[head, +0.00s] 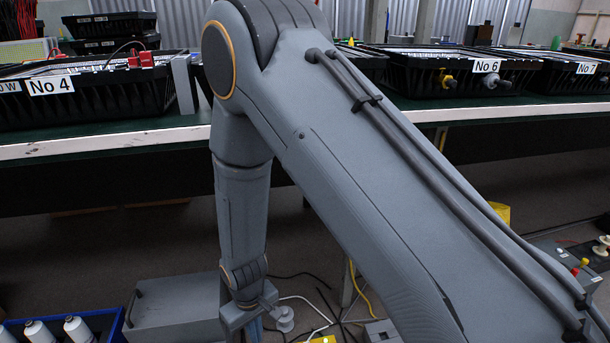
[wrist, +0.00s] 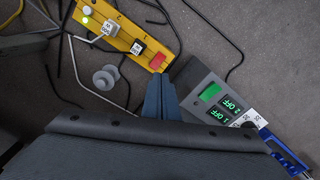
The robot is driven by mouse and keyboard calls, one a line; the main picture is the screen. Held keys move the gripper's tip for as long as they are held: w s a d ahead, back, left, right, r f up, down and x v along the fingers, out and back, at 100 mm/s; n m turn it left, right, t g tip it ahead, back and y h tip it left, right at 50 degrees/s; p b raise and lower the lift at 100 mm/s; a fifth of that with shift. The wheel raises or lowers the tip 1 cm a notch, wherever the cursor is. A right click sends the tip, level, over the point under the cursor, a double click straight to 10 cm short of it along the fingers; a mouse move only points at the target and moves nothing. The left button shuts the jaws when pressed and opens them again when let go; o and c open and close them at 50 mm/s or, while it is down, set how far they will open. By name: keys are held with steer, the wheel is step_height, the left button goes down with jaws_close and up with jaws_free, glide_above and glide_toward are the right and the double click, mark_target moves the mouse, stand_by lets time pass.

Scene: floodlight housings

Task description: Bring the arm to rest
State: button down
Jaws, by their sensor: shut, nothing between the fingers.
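My arm reaches up in front of the bench in the head view, bends at the elbow and hangs down on the left. My gripper (wrist: 160,98) points down over the floor in the wrist view, its two blue-grey fingers together and nothing between them. In the head view only a little of the gripper (head: 256,329) shows at the bottom edge; its tips are cut off.
A green-topped bench (head: 110,139) carries black housings, including No 4 (head: 95,100) and No 6 (head: 440,77). A blue crate (head: 110,325) holds white spools. Near the gripper are a yellow power strip (wrist: 120,27), a grey box with green displays (wrist: 205,85) and cables.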

step_height(320, 180, up, 15)
steer(key=s+d, duration=0.1)
steer(key=s+d+r+m+y, duration=0.1)
steer(key=s+d+r, duration=0.35)
steer(key=r, duration=0.25)
steer(key=s+d+r+p, duration=0.1)
steer(key=s+d+r, duration=0.2)
steer(key=s+r, duration=0.4)
steer(key=s+d+r+m+y, duration=0.1)
steer(key=s+d+r, duration=0.3)
steer(key=r, duration=0.4)
steer(key=d+r+m+p, duration=0.2)
steer(key=d+r+p, duration=0.4)
steer(key=r+p, duration=0.3)
steer(key=d+r+m+h+p, duration=0.1)
steer(key=d+r+p, duration=0.6)
steer(key=p, duration=0.9)
steer(key=d+r+m+h+p, duration=0.1)
steer(key=d+r+m+p, duration=0.2)
steer(key=d+r+p, duration=0.4)
steer(key=shift+r+p, duration=2.75)
